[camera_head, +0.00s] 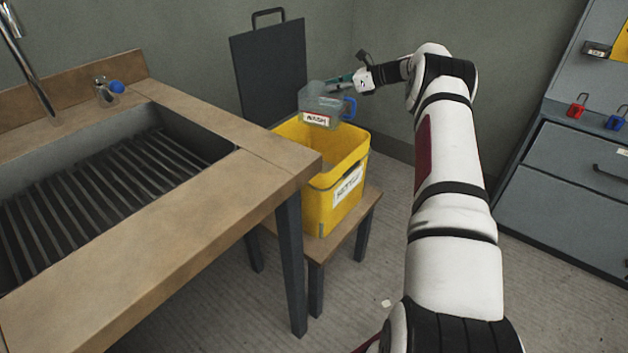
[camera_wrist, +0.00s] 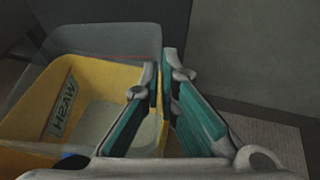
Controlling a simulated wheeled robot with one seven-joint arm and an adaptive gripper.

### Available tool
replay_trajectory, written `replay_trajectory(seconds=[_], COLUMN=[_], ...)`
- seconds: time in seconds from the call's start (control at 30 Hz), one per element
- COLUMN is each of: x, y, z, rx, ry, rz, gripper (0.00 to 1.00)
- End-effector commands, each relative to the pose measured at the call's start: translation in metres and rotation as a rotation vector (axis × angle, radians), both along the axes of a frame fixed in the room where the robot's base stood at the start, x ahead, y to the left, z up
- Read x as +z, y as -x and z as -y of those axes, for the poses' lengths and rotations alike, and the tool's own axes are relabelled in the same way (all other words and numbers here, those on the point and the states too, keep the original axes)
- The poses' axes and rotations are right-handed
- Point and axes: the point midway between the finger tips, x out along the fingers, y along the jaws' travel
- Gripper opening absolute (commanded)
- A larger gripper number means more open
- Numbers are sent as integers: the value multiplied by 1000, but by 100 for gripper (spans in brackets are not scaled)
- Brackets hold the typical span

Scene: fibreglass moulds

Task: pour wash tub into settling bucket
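The wash tub (camera_head: 311,101) is a clear greyish container with a WASH label and a blue handle. It is above the yellow settling bucket (camera_head: 319,205) and looks roughly level in the head view. The tub also shows in the wrist view (camera_wrist: 105,38), with the yellow bucket (camera_wrist: 28,108) beneath it. My gripper (camera_head: 342,79) is at the tub's upper back edge. In the wrist view its fingers (camera_wrist: 162,75) are nearly together and appear to pinch the tub's wall. A pale surface shows low down; I cannot tell which container it is in.
The bucket stands on a small wooden stool (camera_head: 367,208) beside the sink counter (camera_head: 225,205). A dark upright board (camera_head: 268,72) stands behind. Grey cabinets (camera_head: 560,215) are at the right.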

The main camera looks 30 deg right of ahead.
Motion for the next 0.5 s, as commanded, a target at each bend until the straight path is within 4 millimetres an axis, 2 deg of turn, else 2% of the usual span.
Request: replay_trajectory(seconds=[0.33,0.5], x=[1,10], y=[0,0], z=[0,0], rx=[0,0], ry=[0,1], rz=[1,3], gripper=[0,0])
